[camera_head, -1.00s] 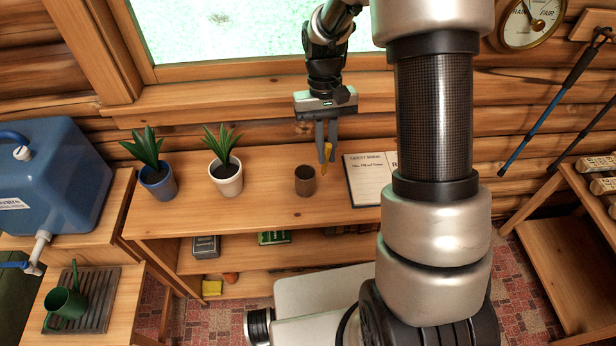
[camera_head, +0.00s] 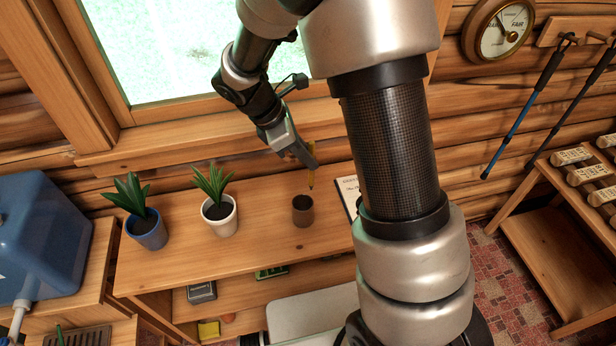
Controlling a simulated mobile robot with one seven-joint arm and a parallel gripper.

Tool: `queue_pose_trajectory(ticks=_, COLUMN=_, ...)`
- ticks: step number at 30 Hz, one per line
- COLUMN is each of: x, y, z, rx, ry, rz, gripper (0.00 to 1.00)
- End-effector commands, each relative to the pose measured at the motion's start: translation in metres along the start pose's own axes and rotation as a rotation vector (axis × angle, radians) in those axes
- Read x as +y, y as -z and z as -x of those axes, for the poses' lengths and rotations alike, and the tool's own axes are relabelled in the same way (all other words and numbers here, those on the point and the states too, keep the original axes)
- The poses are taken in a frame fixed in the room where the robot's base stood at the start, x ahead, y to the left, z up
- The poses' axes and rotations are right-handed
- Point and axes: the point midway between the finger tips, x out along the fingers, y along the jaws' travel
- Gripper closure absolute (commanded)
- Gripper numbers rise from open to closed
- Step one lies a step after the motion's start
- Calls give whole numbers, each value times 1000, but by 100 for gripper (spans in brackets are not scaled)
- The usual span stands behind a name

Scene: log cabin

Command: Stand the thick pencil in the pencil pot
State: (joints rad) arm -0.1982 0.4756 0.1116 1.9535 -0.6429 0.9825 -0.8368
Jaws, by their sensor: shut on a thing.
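The thick pencil (camera_head: 311,178) is yellow and hangs roughly upright, its tip down, in my gripper (camera_head: 308,158). My gripper is shut on it above the shelf top, and its fingers hide part of the pencil. The pencil pot (camera_head: 302,211) is a brown, round cup that stands upright on the wooden shelf top (camera_head: 265,235). In the picture the pencil's tip shows just above and to the right of the pot's rim, apart from it. I cannot tell the exact gap in depth.
A white potted plant (camera_head: 219,217) and a blue potted plant (camera_head: 148,231) stand left of the pot. An open guest book (camera_head: 346,190) lies to the right, partly hidden by my arm. The window sill runs behind. The shelf top around the pot is clear.

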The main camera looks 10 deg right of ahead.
Motion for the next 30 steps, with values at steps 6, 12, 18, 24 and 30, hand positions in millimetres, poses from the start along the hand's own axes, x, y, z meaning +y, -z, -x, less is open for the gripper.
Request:
queue_pose_trajectory(ticks=6, x=0, y=8, z=-16, rx=-1, ry=2, rz=0, gripper=100)
queue_pose_trajectory(ticks=12, x=0, y=21, z=-39, rx=0, ry=2, rz=-1, gripper=100)
queue_pose_trajectory(ticks=18, x=0, y=21, z=-40, rx=1, ry=0, rz=-3, gripper=100)
queue_pose_trajectory(ticks=24, x=0, y=24, z=-44, rx=1, ry=1, rz=-3, gripper=100)
queue_pose_trajectory(ticks=30, x=0, y=25, z=-47, rx=1, ry=0, rz=-4, gripper=82)
